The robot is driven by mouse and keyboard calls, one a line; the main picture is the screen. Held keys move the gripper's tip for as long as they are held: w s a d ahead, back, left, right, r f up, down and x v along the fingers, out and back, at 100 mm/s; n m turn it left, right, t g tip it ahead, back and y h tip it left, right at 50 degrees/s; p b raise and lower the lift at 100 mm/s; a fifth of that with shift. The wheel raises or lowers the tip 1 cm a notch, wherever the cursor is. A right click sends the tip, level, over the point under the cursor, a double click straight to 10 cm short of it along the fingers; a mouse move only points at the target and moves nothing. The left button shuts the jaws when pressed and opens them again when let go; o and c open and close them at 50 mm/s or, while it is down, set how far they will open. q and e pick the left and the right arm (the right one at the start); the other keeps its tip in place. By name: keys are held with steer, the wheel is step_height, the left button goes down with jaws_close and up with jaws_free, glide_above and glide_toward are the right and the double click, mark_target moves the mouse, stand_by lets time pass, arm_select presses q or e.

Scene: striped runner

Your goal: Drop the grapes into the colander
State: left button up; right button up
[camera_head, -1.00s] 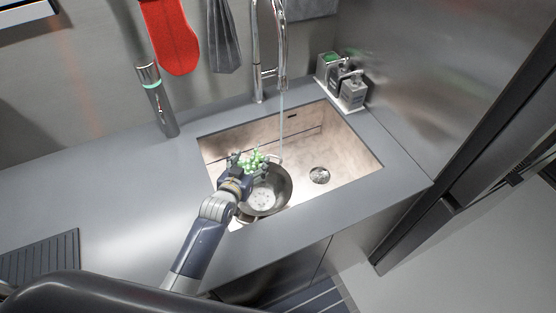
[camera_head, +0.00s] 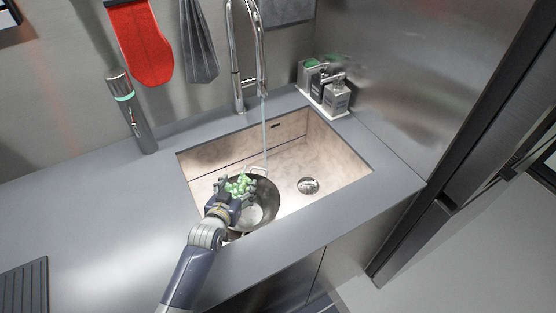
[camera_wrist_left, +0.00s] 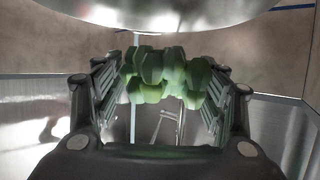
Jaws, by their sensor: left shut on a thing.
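The green grapes (camera_head: 238,185) are held in my left gripper (camera_head: 234,188), which is shut on them. In the left wrist view the grapes (camera_wrist_left: 160,76) sit between the two fingers of the left gripper (camera_wrist_left: 160,88). The metal colander (camera_head: 268,208) stands in the sink, and the gripper with the grapes is over its left and far part. The gripper and wrist hide part of the colander. The bright curved metal at the top of the left wrist view appears to be the colander (camera_wrist_left: 165,12). My right gripper is not in view.
The sink (camera_head: 335,172) has bare floor right of the colander, around the drain (camera_head: 308,186). Water runs from the tall faucet (camera_head: 240,75) behind. Soap dispensers (camera_head: 336,97) stand at the back right corner, and a grey cylinder (camera_head: 134,115) stands at the back left.

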mark_target(237, 185)
arm_select(q)
steer(key=shift+r, duration=0.15)
steer(key=o, duration=1.3)
steer(key=shift+o, duration=0.2)
step_height(237, 185, up, 10)
steer(key=shift+f, duration=0.1)
